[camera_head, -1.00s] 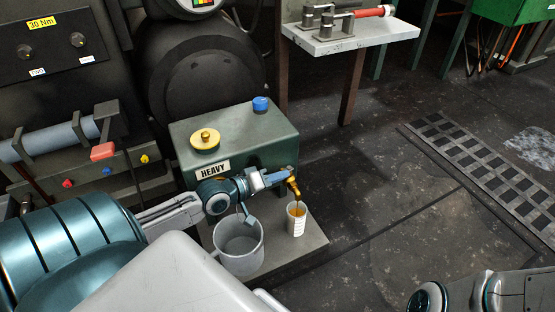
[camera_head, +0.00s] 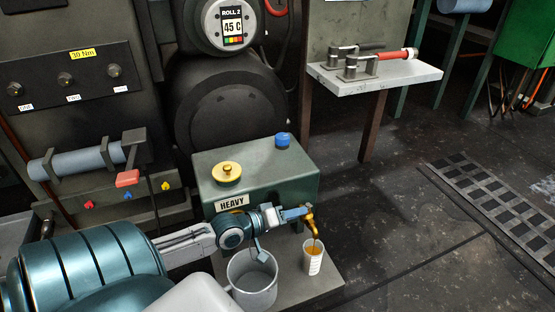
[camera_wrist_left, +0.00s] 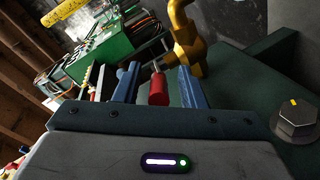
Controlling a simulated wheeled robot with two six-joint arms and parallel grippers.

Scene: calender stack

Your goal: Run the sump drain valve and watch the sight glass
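The green sump tank labelled HEAVY (camera_head: 300,185) has a brass drain valve (camera_head: 308,214) at its lower right. The valve also shows in the left wrist view (camera_wrist_left: 188,52). A dark amber stream falls from it into a pale graduated cup (camera_head: 312,262) below, which holds some amber liquid. My left gripper (camera_head: 292,213) is at the valve. In the left wrist view its blue fingers (camera_wrist_left: 157,85) stand apart on both sides of a red grip (camera_wrist_left: 158,90), with a gap showing. I cannot make out a sight glass. My right gripper is not in view.
A grey bucket (camera_head: 252,285) stands left of the cup on a low grey plate (camera_head: 325,284). A yellow cap (camera_head: 227,172) and a blue cap (camera_head: 282,140) top the tank.

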